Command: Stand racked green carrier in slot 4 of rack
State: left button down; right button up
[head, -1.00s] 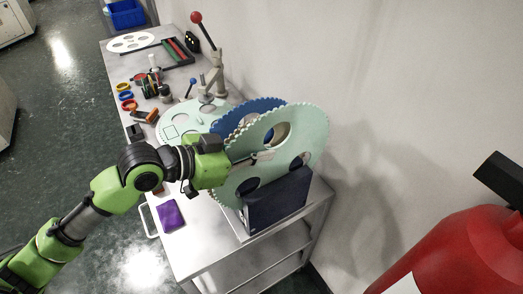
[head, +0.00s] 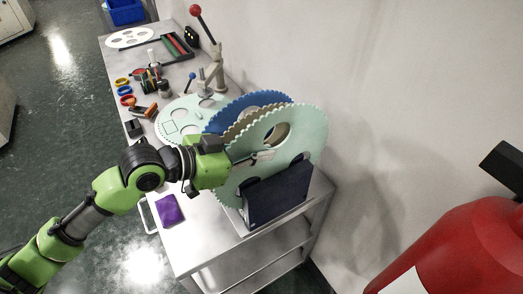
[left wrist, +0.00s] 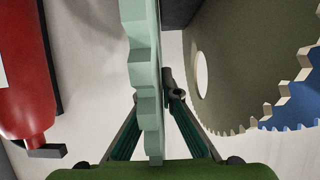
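The green carrier (head: 303,128) is a pale, toothed disc with round holes, standing upright at the dark rack (head: 275,197). My left gripper (head: 262,157) has its fingers on either side of the disc's rim and is shut on it. In the left wrist view the carrier's edge (left wrist: 146,70) runs between the fingers (left wrist: 160,110). An olive-brown carrier (head: 236,130) and a blue carrier (head: 222,114) stand upright behind it. The rack's front panel hides the green carrier's lower edge, so I cannot tell its slot or how deep it sits. My right gripper is not in view.
The rack stands at the near end of a metal bench (head: 198,240) along the wall. A purple pad (head: 170,209), a flat pale green plate (head: 172,128) and a red-knobbed lever (head: 196,11) are on the bench. A red fire extinguisher (head: 455,245) is at right.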

aim_at(261, 166)
pick_arm(q)
jog(key=shift+f+b, duration=1.1)
jog(key=shift+f, duration=0.6)
jog(key=c, duration=2.2)
grip_release()
jog(key=shift+f, duration=0.2)
jog(key=shift+v, duration=6.1)
jog(key=shift+d+r, duration=0.1)
jog(key=shift+r, duration=0.05)
